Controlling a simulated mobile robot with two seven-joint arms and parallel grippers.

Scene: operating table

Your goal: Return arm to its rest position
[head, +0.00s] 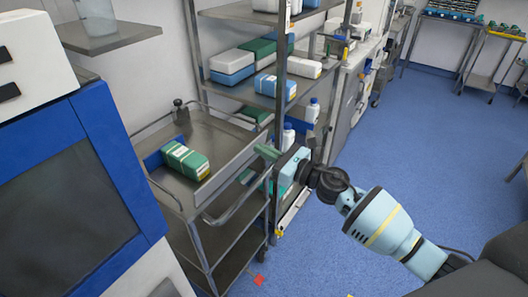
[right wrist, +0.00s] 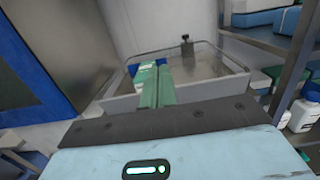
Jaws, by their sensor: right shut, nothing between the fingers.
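My right arm (head: 385,225) reaches in from the lower right in the head view. Its gripper (head: 266,152) is at the right edge of the steel cart (head: 220,141), pointing left towards the cart's top. In the right wrist view the green fingers (right wrist: 157,86) are together and empty. A green and white box (head: 186,159) lies on the cart's top tray, left of the gripper and apart from it in the head view. In the right wrist view the box (right wrist: 145,72) is partly hidden behind the fingers. My left gripper is not in view.
White bottles (head: 312,110) stand near the gripper. A blue-framed cabinet (head: 75,190) stands at left. The blue floor (head: 420,130) at right is open.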

